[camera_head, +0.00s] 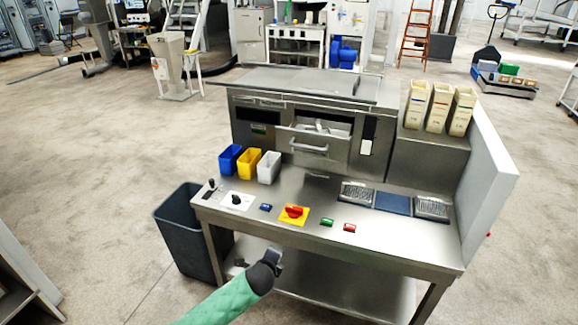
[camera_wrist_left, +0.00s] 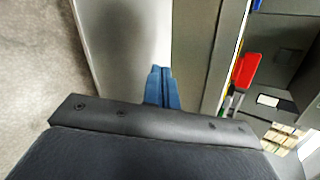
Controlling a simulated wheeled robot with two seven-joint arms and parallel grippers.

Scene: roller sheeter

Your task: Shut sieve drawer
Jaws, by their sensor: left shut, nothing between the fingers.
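The sieve drawer (camera_head: 313,142) is in the middle of the steel machine's front, above the worktop. It stands out from the front, with its inside showing from above and a light bar handle on its face. My left arm comes in from the bottom, and my left gripper (camera_head: 275,257) is in front of the table's front edge, well short of the drawer. In the left wrist view its blue fingers (camera_wrist_left: 161,88) are together with nothing between them. The drawer cannot be made out there. My right gripper is not in view.
The steel worktop (camera_head: 330,205) carries blue, yellow and white bins (camera_head: 250,163), a red knob (camera_head: 293,211), buttons and dark trays. Tall cream boxes (camera_head: 437,107) stand at the right beside a grey side panel (camera_head: 490,165). A dark waste bin (camera_head: 180,235) stands left of the table.

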